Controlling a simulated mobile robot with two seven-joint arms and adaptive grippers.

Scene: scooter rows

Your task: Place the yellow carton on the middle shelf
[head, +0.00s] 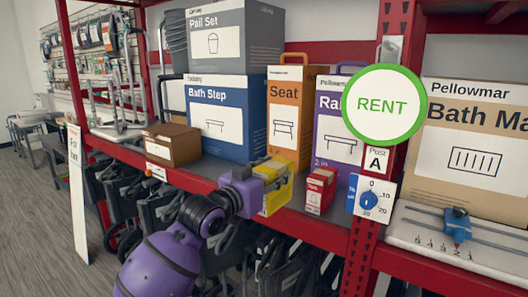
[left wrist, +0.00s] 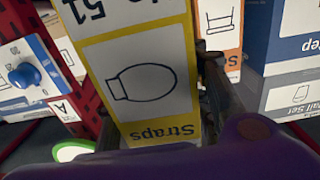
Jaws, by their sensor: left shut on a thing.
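The yellow carton (head: 276,197) is at the front edge of the red shelf (head: 328,232) that bears the boxes. My left gripper (head: 275,174) is shut on it and partly covers it in the head view. In the left wrist view the carton (left wrist: 145,85) shows a "Straps" label and a loop drawing, upside down, between the fingers. I cannot tell whether its base touches the shelf. My right gripper is in neither view.
A brown box (head: 171,146) stands left of the carton and a small red box (head: 320,190) right of it. The blue Bath Step box (head: 226,115) and orange Seat box (head: 289,110) stand behind. A round RENT sign (head: 384,105) is on the post.

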